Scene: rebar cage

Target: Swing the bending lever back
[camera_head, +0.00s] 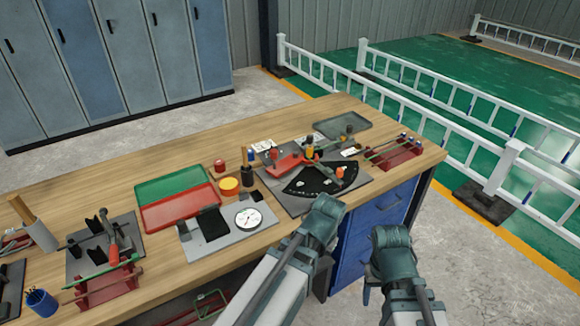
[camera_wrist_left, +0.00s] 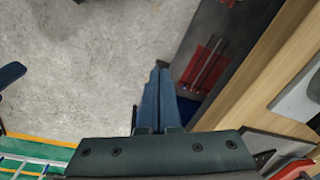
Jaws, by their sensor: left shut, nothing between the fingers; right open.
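The bender stands on a grey plate (camera_head: 286,200) at the right part of the bench, with a red block (camera_head: 284,164) and a black fan-shaped scale (camera_head: 318,181). A lever with an upright orange-yellow grip (camera_head: 310,147) appears to lie over the scale's far side; its exact angle is too small to tell. A small orange-red piece (camera_head: 340,172) sits at the scale's right. My left gripper is shut and empty in the left wrist view (camera_wrist_left: 160,95), pointing down beside the bench. My right gripper (camera_head: 369,285) is open, low in front of the blue drawers, apart from the bender.
The wooden bench (camera_head: 110,200) carries a green and red tray (camera_head: 178,200), a plate with a round dial (camera_head: 249,218), and a red rack with bars (camera_head: 393,153) near the right end. Blue drawers (camera_head: 375,220) are below.

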